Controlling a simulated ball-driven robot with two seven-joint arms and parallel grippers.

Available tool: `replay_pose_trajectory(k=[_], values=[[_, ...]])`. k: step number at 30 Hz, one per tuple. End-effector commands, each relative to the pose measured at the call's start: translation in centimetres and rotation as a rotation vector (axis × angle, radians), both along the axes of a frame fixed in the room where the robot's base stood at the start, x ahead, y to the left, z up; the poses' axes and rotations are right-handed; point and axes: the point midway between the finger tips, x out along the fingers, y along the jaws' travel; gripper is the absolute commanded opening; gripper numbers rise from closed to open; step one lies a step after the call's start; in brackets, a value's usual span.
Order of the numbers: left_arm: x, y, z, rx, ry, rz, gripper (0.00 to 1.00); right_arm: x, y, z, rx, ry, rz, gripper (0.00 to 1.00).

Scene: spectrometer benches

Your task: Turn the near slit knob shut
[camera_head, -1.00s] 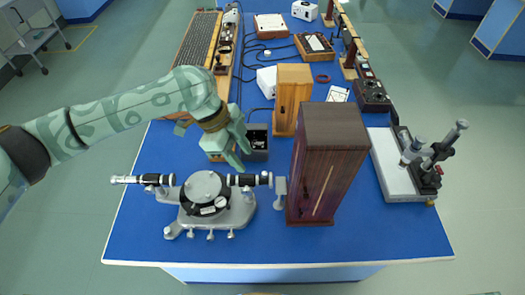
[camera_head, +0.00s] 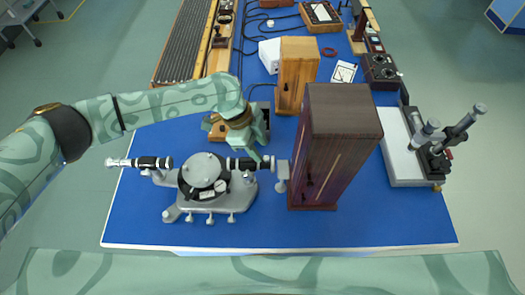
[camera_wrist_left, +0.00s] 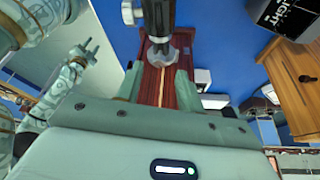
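The near spectrometer (camera_head: 205,178) stands on the blue bench, its black tube (camera_head: 243,164) pointing right toward a dark wooden cabinet. My left gripper (camera_head: 264,150) is just behind and above the tube's right end. In the left wrist view, the tube (camera_wrist_left: 157,14) comes down from the top, and its silver slit end (camera_wrist_left: 159,50) lies just beyond my spread left fingers (camera_wrist_left: 158,86). No finger is seen closed on it. The slit knob is too small to make out clearly. My right gripper (camera_wrist_left: 86,52) shows at the left there, fingers apart and empty.
A lighter wooden cabinet (camera_head: 297,75) is behind. A microscope-like instrument (camera_head: 430,145) stands at the right. The bench's front strip is clear.

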Motion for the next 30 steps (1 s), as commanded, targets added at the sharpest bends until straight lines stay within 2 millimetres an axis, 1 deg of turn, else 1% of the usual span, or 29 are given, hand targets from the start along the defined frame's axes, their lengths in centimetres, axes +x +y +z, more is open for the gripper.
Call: replay_pose_trajectory(k=[1, 6, 9, 16, 17, 18, 20, 21, 26, 30], values=[[-0.1, -0.3, -0.9, 0.001, 0.002, 0.0, 0.38, 0.1, 0.0, -0.1, 0.001, -0.002, 0.0, 0.36], [-0.3, -1.0, -2.3, -0.001, 0.0, 0.0, 0.38, 0.1, 0.0, -0.3, 0.0, -0.001, 0.0, 0.36], [-0.3, -1.0, -2.7, 0.0, 0.0, 0.0, 0.38, 0.0, 0.0, -0.3, 0.0, -0.001, 0.0, 0.36], [-0.3, -1.1, -2.7, 0.0, 0.0, 0.0, 0.38, -0.1, 0.1, -0.3, 0.001, 0.0, -0.001, 0.36], [-0.3, -1.1, -2.7, 0.0, 0.0, 0.0, 0.29, -0.1, 0.1, -0.3, 0.001, 0.0, -0.001, 0.36], [-0.3, -1.1, -2.7, 0.0, 0.0, 0.0, 0.18, -0.1, 0.1, -0.3, 0.002, 0.002, -0.001, 0.36], [-0.3, -1.1, -2.7, 0.0, 0.0, 0.0, 0.01, -0.2, 0.2, -0.3, 0.003, 0.002, -0.002, 0.36], [-0.3, -1.1, -2.7, 0.0, 0.0, 0.0, 0.0, -0.2, 0.2, -0.3, 0.003, 0.002, -0.002, 0.36], [-0.3, -1.1, -2.6, 0.0, 0.0, 0.002, 0.0, -0.2, 0.3, -0.3, 0.004, 0.002, -0.002, 0.36], [-0.3, -1.0, -2.5, 0.0, 0.001, 0.022, 0.0, -0.2, 0.3, 0.2, 0.004, 0.002, -0.002, 0.36]])
